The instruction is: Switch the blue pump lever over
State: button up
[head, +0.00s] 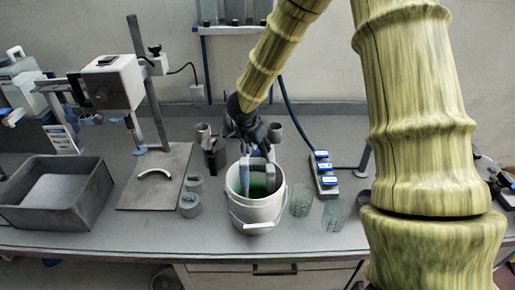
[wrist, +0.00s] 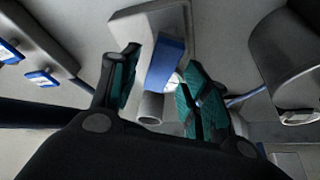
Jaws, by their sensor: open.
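A blue lever-like block (wrist: 165,62) shows in the wrist view on a pale grey angled body (wrist: 185,22), with a short grey tube (wrist: 150,106) just below it. My gripper (wrist: 160,66) is open, its green-padded fingers on either side of the blue block; I cannot tell if they touch it. In the head view my gripper (head: 256,138) points down at the back of a white bucket (head: 262,212). A grey forked part (head: 246,180) stands in the bucket over green liquid. The blue block is not clear in the head view.
A power strip (head: 325,188) with blue switches lies right of the bucket, near two clear beakers (head: 302,200). Bare bench shows along the front edge.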

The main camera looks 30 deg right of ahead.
jog(key=shift+f, duration=0.15)
jog(key=c, duration=1)
